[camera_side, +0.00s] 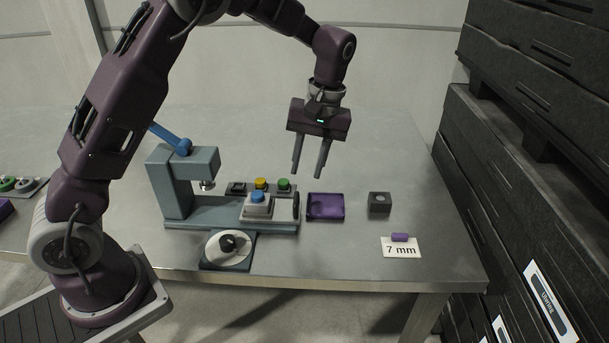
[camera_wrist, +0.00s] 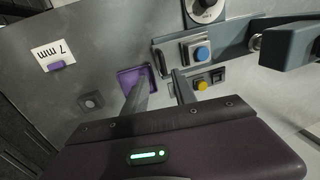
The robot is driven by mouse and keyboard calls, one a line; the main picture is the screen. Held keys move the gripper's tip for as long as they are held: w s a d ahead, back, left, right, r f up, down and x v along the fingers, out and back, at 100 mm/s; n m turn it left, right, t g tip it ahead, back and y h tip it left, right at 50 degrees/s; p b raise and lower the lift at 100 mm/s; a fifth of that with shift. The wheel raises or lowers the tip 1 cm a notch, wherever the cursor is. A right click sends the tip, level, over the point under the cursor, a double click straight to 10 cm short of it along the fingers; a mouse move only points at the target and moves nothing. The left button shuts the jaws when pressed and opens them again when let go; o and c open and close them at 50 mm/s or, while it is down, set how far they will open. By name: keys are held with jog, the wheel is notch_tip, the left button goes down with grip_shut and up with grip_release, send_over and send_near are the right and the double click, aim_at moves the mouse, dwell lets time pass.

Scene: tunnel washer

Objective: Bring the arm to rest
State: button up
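My gripper (camera_side: 309,172) hangs above the table, behind and above the purple tray, with its two fingers pointing down and apart. It is open, with nothing between the fingers. In the wrist view my gripper's fingers (camera_wrist: 160,85) also show apart and empty. My arm is raised and bent over from the left. The purple tray (camera_side: 326,216) lies on the table and looks empty; one finger partly covers it in the wrist view. A small purple piece (camera_side: 399,237) sits at the top edge of a white "7 mm" card (camera_side: 401,250).
A blue-grey press (camera_side: 170,190) with a blue lever stands left of the tray, with blue, yellow and green buttons (camera_side: 284,184) beside it. A dial (camera_side: 229,248) lies in front. A dark block (camera_side: 380,203) is right of the tray. Black stacked crates (camera_side: 520,170) border the right side.

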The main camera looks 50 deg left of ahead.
jog(key=s+d+r+m+t+h, duration=0.2)
jog(key=s+r+m+t, duration=0.2)
jog(key=s+r, duration=0.9)
jog(key=s+d+f+m+t, duration=0.1)
jog(key=s+m+t, duration=0.2)
jog(key=s, duration=1)
jog(key=shift+s+d+f+m, duration=0.15)
jog(key=shift+d+m, duration=0.05)
jog(key=shift+m, duration=0.8)
